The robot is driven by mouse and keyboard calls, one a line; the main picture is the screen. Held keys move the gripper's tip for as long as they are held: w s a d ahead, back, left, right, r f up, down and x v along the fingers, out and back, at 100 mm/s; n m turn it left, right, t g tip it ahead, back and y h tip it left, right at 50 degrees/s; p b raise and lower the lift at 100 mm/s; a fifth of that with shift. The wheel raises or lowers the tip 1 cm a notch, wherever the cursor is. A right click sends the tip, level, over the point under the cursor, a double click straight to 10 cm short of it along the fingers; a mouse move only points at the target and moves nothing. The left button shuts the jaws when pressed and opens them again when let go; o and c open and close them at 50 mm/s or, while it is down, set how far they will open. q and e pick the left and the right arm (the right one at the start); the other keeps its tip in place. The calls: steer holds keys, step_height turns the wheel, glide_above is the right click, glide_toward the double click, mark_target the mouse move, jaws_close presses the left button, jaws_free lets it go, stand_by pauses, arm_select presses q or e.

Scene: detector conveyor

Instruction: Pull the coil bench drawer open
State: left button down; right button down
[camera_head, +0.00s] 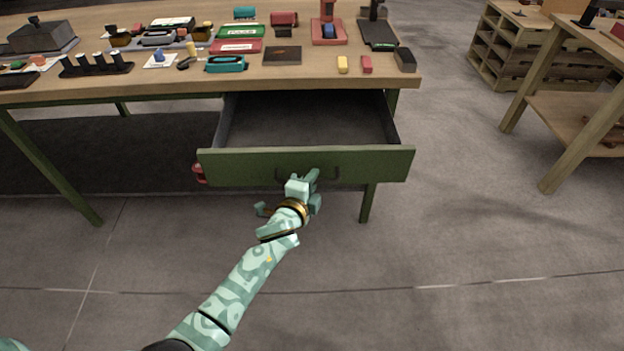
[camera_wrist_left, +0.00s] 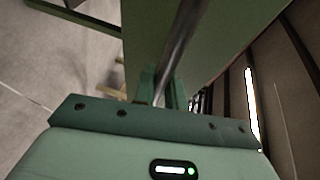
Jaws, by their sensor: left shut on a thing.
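The green coil bench drawer (camera_head: 220,167) stands pulled out from under the wooden bench top, and its grey inside looks empty. A dark bar handle (camera_head: 336,173) runs along the drawer front. My left gripper (camera_head: 308,177) is at the middle of that front, shut on the handle and hiding part of it. In the left wrist view the handle (camera_wrist_left: 183,35) passes as a metal rod between the fingers of the left gripper (camera_wrist_left: 162,88), with the green drawer front (camera_wrist_left: 225,35) beside it. My right gripper is not in view.
The bench top (camera_head: 300,82) holds several small parts, trays and coloured blocks. A red object (camera_head: 199,173) shows at the drawer's left end. Green bench legs (camera_head: 368,203) stand on the floor. Another wooden table (camera_head: 560,120) and pallet-like shelves (camera_head: 500,50) are at right. Floor in front is clear.

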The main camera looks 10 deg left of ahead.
arm_select(q)
steer(key=c, duration=1.5)
jaws_free()
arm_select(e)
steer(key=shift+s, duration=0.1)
arm_select(q)
steer(key=shift+o, duration=0.2)
